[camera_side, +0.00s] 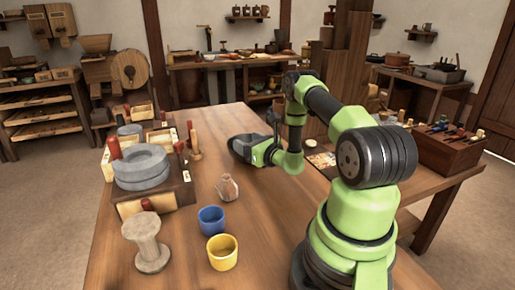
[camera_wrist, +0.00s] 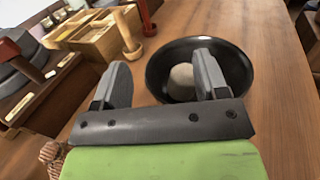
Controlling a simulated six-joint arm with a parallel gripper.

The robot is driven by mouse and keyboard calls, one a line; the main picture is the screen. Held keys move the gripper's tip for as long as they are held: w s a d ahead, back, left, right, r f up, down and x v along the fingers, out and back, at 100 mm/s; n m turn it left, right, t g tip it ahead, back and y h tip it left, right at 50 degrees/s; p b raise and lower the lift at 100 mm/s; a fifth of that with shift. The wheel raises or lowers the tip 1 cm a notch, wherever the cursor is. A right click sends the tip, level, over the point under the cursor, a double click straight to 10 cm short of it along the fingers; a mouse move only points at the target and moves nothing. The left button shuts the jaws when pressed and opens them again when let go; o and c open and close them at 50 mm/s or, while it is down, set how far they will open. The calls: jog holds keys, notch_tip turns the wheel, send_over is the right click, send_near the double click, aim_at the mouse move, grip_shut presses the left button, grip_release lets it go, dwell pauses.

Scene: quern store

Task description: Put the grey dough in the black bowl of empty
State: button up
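The black bowl (camera_wrist: 240,72) stands on the wooden table in the wrist view. The grey dough (camera_wrist: 180,80), a pale round lump, lies inside it. My gripper (camera_wrist: 160,78) is open, with nothing between its fingers. Its right finger overlaps the bowl and hides part of the dough's right side. Its left finger is to the left of the bowl, over bare table. In the side view a dark rounded shape shows at the end of my arm. I cannot tell bowl from gripper there, and the dough does not show.
A blue cup (camera_side: 212,220), a yellow cup (camera_side: 222,254), a small clay bottle (camera_side: 228,188) and a pale spool-shaped stand (camera_side: 147,245) are on the near table. A stone quern (camera_side: 140,168) stands at left. Wooden boxes (camera_wrist: 95,38) and upright pegs are left of the bowl.

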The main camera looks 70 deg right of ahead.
jog(key=v, duration=0.5)
jog(key=w+a+r+n+y, duration=0.3)
jog(key=a+r+n+y, duration=0.3)
jog(key=a+r+y, duration=0.15)
jog(key=w+a+r+n+y, duration=0.4)
jog(key=a+r+n+y, duration=0.2)
jog(key=a+n+y, duration=0.15)
jog(key=s+a+r+n+g+y, duration=0.3)
jog(key=a+n+g, duration=0.2)
jog(key=a, duration=0.1)
jog(key=s+a+r+n+g+y, duration=0.2)
jog(key=a+r+n+g, duration=0.1)
jog(key=a+n+g, duration=0.25)
jog(key=s+a+r+n+h, duration=0.1)
jog(key=s+r+n+h, duration=0.1)
jog(key=s+n+h, duration=0.3)
jog(key=s+a+r+n+t+h, duration=0.1)
jog(key=s+r+n+h, duration=0.1)
jog(key=s+n+h, duration=0.4)
jog(key=s+n, duration=0.1)
jog(key=s, duration=0.1)
jog(key=shift+s+a+r+n, duration=0.25)
jog(key=shift+s+r+n, duration=0.05)
jog(key=shift+s, duration=0.1)
